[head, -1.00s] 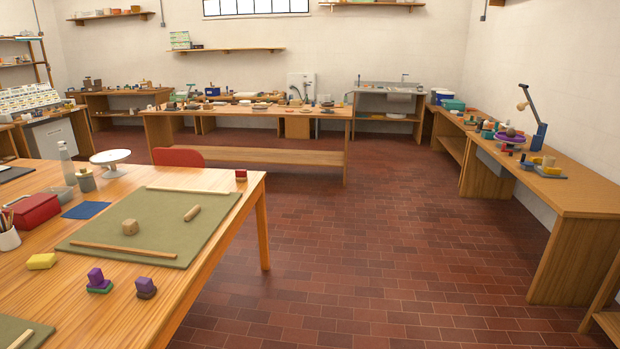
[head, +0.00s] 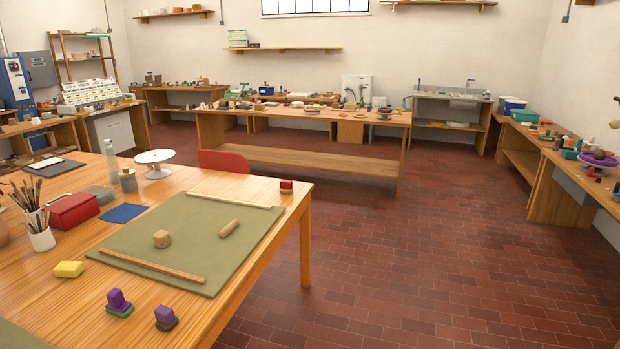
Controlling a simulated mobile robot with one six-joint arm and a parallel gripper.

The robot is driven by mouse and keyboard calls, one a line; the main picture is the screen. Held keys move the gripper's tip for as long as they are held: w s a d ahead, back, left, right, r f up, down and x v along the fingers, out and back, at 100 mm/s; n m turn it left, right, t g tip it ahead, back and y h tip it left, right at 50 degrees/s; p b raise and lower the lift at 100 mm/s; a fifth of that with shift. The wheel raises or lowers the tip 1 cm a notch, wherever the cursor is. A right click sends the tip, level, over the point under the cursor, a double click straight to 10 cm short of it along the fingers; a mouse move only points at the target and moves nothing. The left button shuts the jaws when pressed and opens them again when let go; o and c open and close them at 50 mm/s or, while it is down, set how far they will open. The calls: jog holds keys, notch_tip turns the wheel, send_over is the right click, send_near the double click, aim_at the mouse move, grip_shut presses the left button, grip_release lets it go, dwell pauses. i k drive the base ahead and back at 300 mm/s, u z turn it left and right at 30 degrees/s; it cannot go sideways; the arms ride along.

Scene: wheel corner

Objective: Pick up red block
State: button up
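A small red block (head: 286,184) sits at the far right corner of the near wooden table (head: 255,268). It appears to rest on a darker piece, though it is too small to tell clearly. Nothing stands close around it on the table. My gripper is not in view.
A green mat (head: 192,229) with wooden strips, a cube and a roller covers much of the near table. A red chair (head: 224,161) stands behind. The tiled floor (head: 420,260) at right is clear.

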aim_at(285, 185)
jog(key=u, duration=0.25)
jog(key=i, duration=0.95)
jog(key=u, duration=0.2)
